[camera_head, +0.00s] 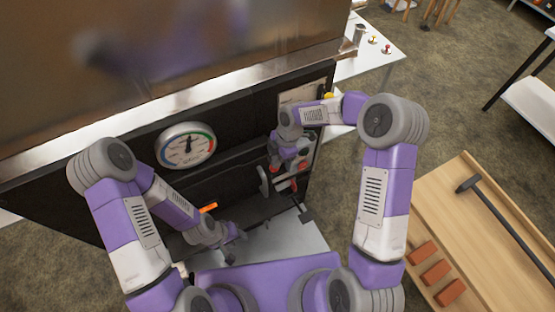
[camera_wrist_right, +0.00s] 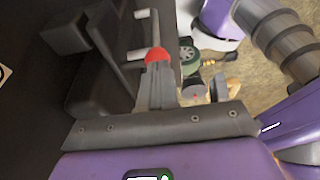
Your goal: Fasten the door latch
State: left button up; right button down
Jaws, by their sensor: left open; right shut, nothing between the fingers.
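The door latch appears to be the metal lever with a red knob (camera_wrist_right: 155,56) in the right wrist view, at the right edge of the dark front. My right gripper (camera_wrist_right: 157,85) is shut and empty, its fingertips at the red knob; whether they touch it I cannot tell. In the head view my right gripper (camera_head: 287,170) is by the right end of the dark front (camera_head: 110,195), covering much of the latch. My left gripper (camera_head: 235,243) is open and empty, low in front of the evaporator, beside a pale surface.
A round gauge (camera_head: 186,146) is on the dark front, under a large metal pan (camera_head: 180,50). An orange piece (camera_head: 208,207) shows near my left arm. A wooden bench (camera_head: 485,250) at right carries a hammer (camera_head: 505,220) and orange bricks (camera_head: 436,271). A white table (camera_head: 375,45) stands behind.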

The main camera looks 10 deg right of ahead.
jog(key=shift+r, duration=0.1)
jog(key=p+v, duration=0.2)
jog(key=v, duration=0.1)
jog(key=a+p+v, duration=0.1)
jog(key=v, duration=0.1)
jog(key=shift+s+r, duration=0.1)
jog(key=shift+s, duration=0.05)
jog(key=d+v, duration=0.1)
jog(key=v, duration=0.7)
jog(key=shift+r, duration=0.25)
jog(key=shift+f, duration=0.1)
jog(key=s+a+f+m+y+b, duration=0.1)
jog(key=s+f+m, duration=0.35)
jog(key=f, duration=0.45)
jog(key=s+a+f+m+y+b, duration=0.1)
jog(key=s+a+f+m, duration=0.15)
jog(key=f+m, duration=0.45)
jog(key=s+d+f+m+t+b, duration=0.1)
jog(key=s+d+f+m+b, duration=0.1)
jog(key=s+f+m, duration=1)
jog(key=shift+s+d+m+t+h, duration=0.3)
jog(key=shift+s+d+m, duration=0.25)
jog(key=shift+s, duration=0.4)
